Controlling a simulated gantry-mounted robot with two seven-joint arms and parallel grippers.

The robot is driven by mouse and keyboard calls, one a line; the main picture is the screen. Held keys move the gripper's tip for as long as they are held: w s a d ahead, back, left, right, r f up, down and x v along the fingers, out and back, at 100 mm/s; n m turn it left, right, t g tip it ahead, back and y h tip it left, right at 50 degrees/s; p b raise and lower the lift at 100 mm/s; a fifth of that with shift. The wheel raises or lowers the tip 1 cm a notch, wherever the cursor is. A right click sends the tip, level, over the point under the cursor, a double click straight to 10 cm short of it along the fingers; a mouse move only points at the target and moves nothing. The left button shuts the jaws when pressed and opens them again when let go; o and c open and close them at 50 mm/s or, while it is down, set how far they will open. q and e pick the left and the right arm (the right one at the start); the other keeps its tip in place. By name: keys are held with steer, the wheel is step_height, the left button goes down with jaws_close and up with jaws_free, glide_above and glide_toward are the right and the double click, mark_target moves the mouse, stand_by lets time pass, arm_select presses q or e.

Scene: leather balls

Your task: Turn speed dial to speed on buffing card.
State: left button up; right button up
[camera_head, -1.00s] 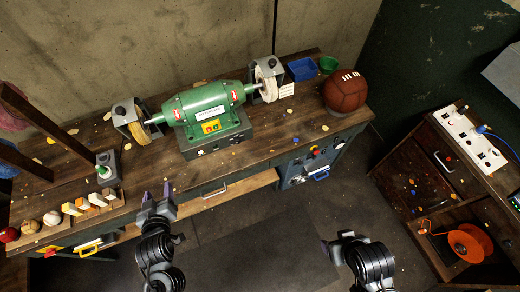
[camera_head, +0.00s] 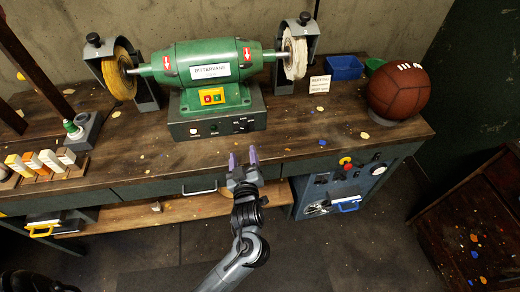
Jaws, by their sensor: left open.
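The green buffing machine (camera_head: 208,68) stands on the workbench, with a yellowish wheel (camera_head: 120,75) on its left and a white wheel (camera_head: 296,55) on its right. Its dark base has a front panel (camera_head: 216,127) with a white round mark at left and small dark dials (camera_head: 242,123) at right. The panel markings are too small to read. The buffing card (camera_head: 320,84) is a small white card beside the white wheel; its text is unreadable. My left gripper (camera_head: 243,157) is open and empty, at the bench's front edge just below the panel's right side, apart from it. My right gripper is out of view.
A blue tray (camera_head: 345,67) and a brown leather ball (camera_head: 398,91) stand at the right of the bench. The bench top (camera_head: 310,130) right of the machine is mostly clear.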

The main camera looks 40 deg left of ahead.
mark_target(244, 129)
arm_select(q)
steer(key=shift+n, duration=0.3)
steer(key=b+x, duration=0.2)
steer(key=x, duration=0.2)
steer(key=f+b+x, duration=0.1)
steer(key=b+x, duration=0.1)
steer(key=x, duration=0.2)
steer(key=b+x, duration=0.2)
steer(key=x, duration=0.1)
steer(key=shift+w+d+f, duration=0.15)
steer(key=shift+w+f, duration=0.15)
steer(key=shift+w, duration=0.3)
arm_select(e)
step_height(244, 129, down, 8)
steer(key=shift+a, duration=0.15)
arm_select(q)
steer(key=shift+c, duration=0.2)
